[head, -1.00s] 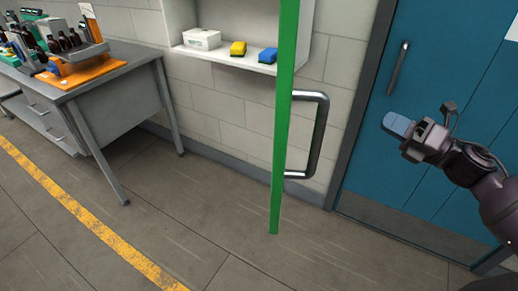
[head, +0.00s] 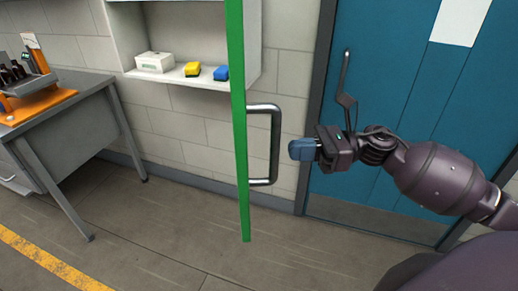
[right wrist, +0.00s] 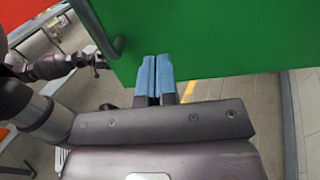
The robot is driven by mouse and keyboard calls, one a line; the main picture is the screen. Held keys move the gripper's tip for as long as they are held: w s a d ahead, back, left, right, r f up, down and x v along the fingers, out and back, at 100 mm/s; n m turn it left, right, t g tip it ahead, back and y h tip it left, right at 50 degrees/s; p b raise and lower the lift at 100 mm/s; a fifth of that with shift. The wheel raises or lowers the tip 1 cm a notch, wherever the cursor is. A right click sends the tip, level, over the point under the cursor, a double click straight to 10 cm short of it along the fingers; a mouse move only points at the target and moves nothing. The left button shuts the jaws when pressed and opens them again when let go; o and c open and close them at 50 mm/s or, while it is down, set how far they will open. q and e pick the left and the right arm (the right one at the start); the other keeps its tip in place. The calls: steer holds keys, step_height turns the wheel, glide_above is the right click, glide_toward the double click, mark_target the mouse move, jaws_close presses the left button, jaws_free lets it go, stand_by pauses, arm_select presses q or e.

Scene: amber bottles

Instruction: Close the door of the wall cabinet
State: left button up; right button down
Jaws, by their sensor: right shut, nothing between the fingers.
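The wall cabinet's green door (head: 238,120) stands open, nearly edge-on in the head view. Its metal handle (head: 276,145) is on the door's right side. The open white cabinet (head: 190,30) is behind it. My right gripper (head: 293,150) is shut and empty, just right of the handle. In the right wrist view its blue fingertips (right wrist: 157,62) point at the green door face (right wrist: 210,35), with the handle (right wrist: 116,47) to their left. I cannot tell whether they touch the door. My left gripper (right wrist: 97,62) shows small and dark there; its jaws are unclear.
A grey table (head: 60,112) with bottles stands at left. A blue room door (head: 400,90) is behind my right arm. The floor below is clear.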

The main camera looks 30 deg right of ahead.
steer(key=p+x, duration=0.2)
steer(key=x, duration=0.6)
steer(key=shift+w+a, duration=0.1)
steer(key=shift+a, duration=0.05)
